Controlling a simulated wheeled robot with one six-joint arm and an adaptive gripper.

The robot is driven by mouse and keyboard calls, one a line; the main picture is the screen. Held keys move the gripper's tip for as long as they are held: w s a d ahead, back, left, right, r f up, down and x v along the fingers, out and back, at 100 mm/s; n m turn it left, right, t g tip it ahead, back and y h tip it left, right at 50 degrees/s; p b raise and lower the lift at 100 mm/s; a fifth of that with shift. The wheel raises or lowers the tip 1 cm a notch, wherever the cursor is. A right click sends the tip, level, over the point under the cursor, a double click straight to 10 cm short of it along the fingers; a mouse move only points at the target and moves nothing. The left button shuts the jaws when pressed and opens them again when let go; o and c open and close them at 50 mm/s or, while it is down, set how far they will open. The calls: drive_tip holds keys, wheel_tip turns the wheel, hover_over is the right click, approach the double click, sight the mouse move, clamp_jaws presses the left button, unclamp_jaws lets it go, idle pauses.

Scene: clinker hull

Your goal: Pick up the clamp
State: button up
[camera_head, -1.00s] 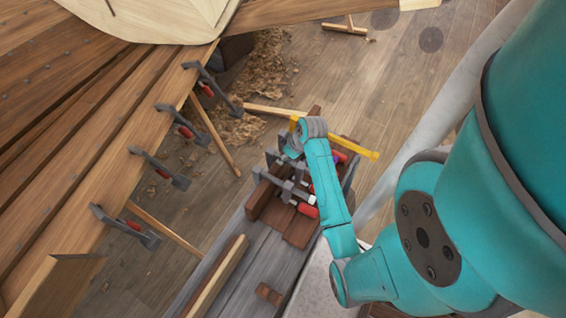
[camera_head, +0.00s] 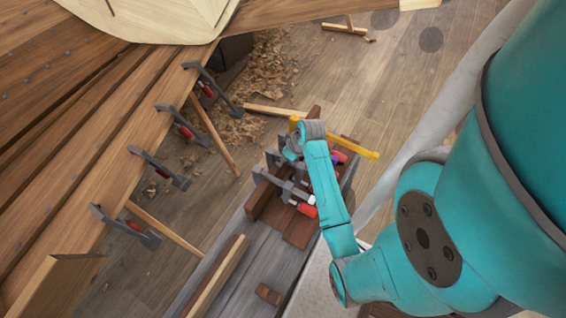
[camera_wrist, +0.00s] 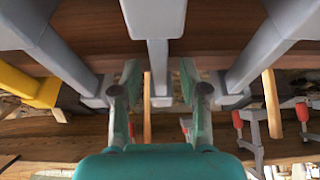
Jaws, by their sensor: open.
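Several grey clamps with red handles stand side by side on a wooden rack; in the head view one clamp (camera_head: 284,184) lies just left of my forearm. In the wrist view my gripper (camera_wrist: 160,78) is open. The grey bar of a clamp (camera_wrist: 158,52) runs between its two fingers, with a gap visible on each side. Further grey clamp bars (camera_wrist: 262,55) stand to the left and right of the fingers. In the head view my wrist hides the fingers and part of the clamps.
The wooden rack (camera_head: 262,198) sits on a grey bench (camera_head: 235,285). A yellow bar (camera_head: 360,151) lies across the far end. More clamps (camera_head: 160,168) grip the hull plank at the left. Wooden props and shavings lie on the floor between hull and bench.

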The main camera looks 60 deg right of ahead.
clamp_jaws()
drive_tip(key=shift+r, duration=0.1)
idle(0.3)
